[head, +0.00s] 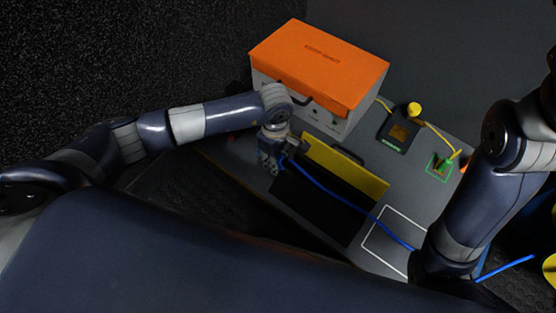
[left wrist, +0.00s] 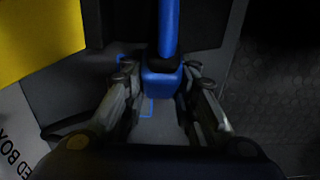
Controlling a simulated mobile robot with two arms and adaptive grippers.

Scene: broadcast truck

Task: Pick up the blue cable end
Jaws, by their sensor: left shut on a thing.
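The blue cable (head: 333,194) runs from my left gripper (head: 270,160) across the black and yellow panel and on to the right, where my right arm hides part of it. In the left wrist view, the blue cable end (left wrist: 162,82) is a blue block between the two fingertips of my left gripper (left wrist: 162,85), which are shut on it. The cable (left wrist: 169,28) leads away from the block toward the top of that view. My right arm comes in from the right in the head view; its gripper cannot be made out.
An orange-topped box (head: 318,62) stands behind my left gripper. A yellow panel (head: 346,167) stands on the grey table.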

